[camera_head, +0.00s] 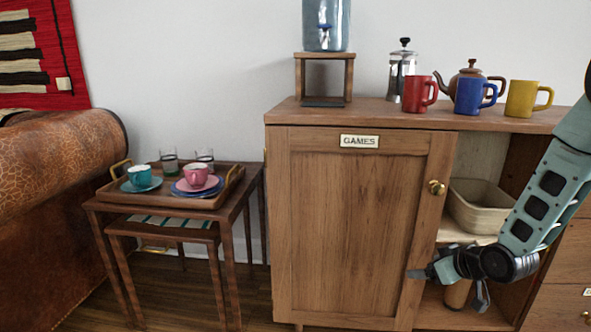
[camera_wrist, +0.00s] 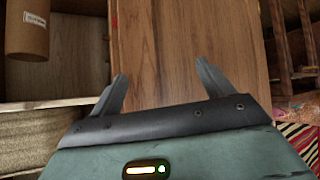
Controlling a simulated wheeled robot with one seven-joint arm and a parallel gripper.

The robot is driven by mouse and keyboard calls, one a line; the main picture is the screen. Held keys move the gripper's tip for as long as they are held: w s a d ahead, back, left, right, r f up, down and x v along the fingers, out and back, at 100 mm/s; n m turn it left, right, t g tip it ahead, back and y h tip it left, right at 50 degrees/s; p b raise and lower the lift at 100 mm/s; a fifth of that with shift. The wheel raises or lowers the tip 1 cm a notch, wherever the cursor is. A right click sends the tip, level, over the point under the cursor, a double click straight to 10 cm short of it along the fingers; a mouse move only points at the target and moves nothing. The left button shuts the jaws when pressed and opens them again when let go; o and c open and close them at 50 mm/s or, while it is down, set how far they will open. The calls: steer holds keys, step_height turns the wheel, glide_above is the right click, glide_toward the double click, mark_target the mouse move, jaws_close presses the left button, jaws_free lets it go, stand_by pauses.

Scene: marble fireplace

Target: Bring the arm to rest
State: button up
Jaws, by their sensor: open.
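My gripper (camera_head: 447,283) is in front of the lower right part of the wooden cabinet, near the door's edge. In the wrist view its two fingers (camera_wrist: 162,90) stand wide apart with nothing between them. The cabinet door (camera_head: 345,225), labelled GAMES, has a brass knob (camera_head: 437,187) at its right edge. To the right of the door an open compartment shows a beige bin (camera_head: 480,205) on a shelf. Below it a brown cylinder (camera_head: 458,293) is partly hidden by my gripper; a labelled brown cylinder (camera_wrist: 27,30) also shows in the wrist view.
Red (camera_head: 418,93), blue (camera_head: 473,96) and yellow mugs (camera_head: 522,98), a teapot (camera_head: 497,80) and a French press (camera_head: 402,68) stand on the cabinet top. A tray (camera_head: 150,203) with cups and glasses sits on nested tables at left. Floor shows between tables and cabinet.

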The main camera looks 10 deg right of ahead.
steer(key=s+a+r+n+g+p, duration=0.1)
steer(key=s+a+r+g, duration=0.1)
steer(key=s+a+r, duration=0.3)
steer(key=s+a+r+g, duration=0.2)
steer(key=s+a, duration=0.1)
steer(key=a, duration=0.5)
steer(key=s+a+r+n+g+p, duration=0.1)
steer(key=s+a+r+g, duration=0.1)
steer(key=s+a+r, duration=0.3)
steer(key=s+a+r+n+g+h+p, duration=0.1)
steer(key=s+a+r+g, duration=0.2)
steer(key=s, duration=0.7)
steer(key=s+a+r+n+g+h+p, duration=0.1)
steer(key=s+a+r, duration=0.1)
steer(key=s+a, duration=0.5)
step_height(320, 180, up, 38)
steer(key=s+d+p, duration=0.1)
steer(key=d+p, duration=0.1)
steer(key=p, duration=3.5)
steer(key=shift+s+p, duration=0.15)
steer(key=shift+p, duration=0.2)
steer(key=shift+d, duration=0.1)
